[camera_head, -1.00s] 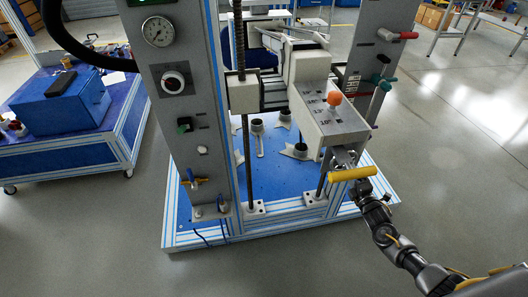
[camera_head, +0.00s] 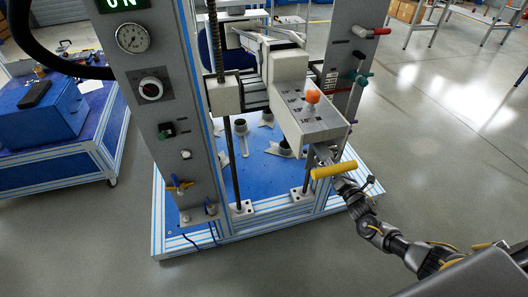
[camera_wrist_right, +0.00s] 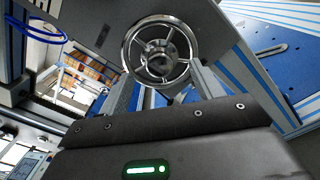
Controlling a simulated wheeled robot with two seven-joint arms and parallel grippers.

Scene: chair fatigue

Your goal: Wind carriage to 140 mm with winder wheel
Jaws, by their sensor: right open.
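The carriage (camera_head: 315,124) is a grey box with an orange knob (camera_head: 312,97) on top, mounted on the test rig between upright columns. A yellow bar (camera_head: 334,170) shows in front of and below it. The winder wheel (camera_wrist_right: 160,50) is a shiny spoked metal handwheel, seen almost face-on in the right wrist view; I cannot make it out in the head view. My right gripper (camera_wrist_right: 165,88) is open, its two fingers pointing toward the wheel's lower part; contact cannot be told. In the head view its tips are partly hidden near the yellow bar. My left gripper is out of view.
The left column (camera_head: 160,110) carries a gauge (camera_head: 133,38), a dial and small valves. The right column has red and teal handles (camera_head: 362,78). A vertical screw (camera_head: 219,45) stands beside the carriage. A blue bench with a box (camera_head: 40,110) is left.

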